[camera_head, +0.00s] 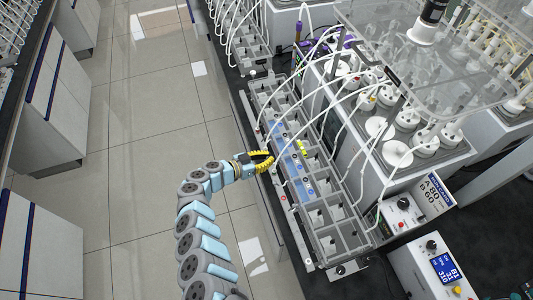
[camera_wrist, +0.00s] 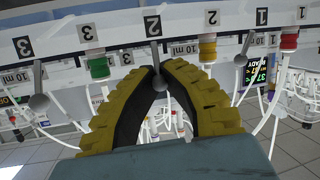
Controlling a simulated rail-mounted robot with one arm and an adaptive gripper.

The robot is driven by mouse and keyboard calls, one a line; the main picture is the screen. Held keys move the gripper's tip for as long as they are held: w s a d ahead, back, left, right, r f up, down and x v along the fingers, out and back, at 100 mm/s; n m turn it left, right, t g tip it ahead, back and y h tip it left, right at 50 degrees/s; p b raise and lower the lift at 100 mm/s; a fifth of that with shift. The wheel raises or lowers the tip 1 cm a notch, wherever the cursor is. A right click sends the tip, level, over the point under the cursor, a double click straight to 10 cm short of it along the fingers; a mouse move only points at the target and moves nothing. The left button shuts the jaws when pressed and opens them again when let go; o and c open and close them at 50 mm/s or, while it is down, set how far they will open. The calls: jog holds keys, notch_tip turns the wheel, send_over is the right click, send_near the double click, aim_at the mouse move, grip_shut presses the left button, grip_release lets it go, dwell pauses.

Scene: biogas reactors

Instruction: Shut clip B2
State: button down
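In the wrist view, a grey lever with a rounded end (camera_wrist: 160,82) hangs beside a label "2" (camera_wrist: 152,25); I take it as clip B2, but no letter B is readable there. My gripper (camera_wrist: 160,66) has two yellow ribbed fingers with black inner pads, bent toward each other. Their tips nearly meet, with the lever between them and its rounded end inside the finger loop. Contact on both sides is hard to make out. In the head view, my gripper (camera_head: 266,158) is at the near edge of the long grey rack (camera_head: 350,240); the clip is too small there.
Similar levers hang on either side, near label "3" (camera_wrist: 38,102) and label "1" (camera_wrist: 246,50). White tubes arch over the rack. The tiled aisle (camera_head: 130,150) left of the rack is clear.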

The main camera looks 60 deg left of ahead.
jog(key=g+p, duration=0.1)
jog(key=w+g+p, duration=0.1)
jog(key=shift+d+r+p, duration=0.1)
jog(key=shift+r+p, duration=0.2)
jog(key=shift+p, duration=0.05)
jog(key=shift+w+f+m+g+p, duration=0.15)
jog(key=shift+g+p, duration=0.2)
jog(key=shift+g, duration=0.3)
jog(key=shift+w+f+m+g+p, duration=0.15)
jog(key=shift+g+p, duration=0.15)
jog(key=shift+g, duration=0.75)
jog(key=c, duration=1)
grip_release()
jog(key=shift+c, duration=0.2)
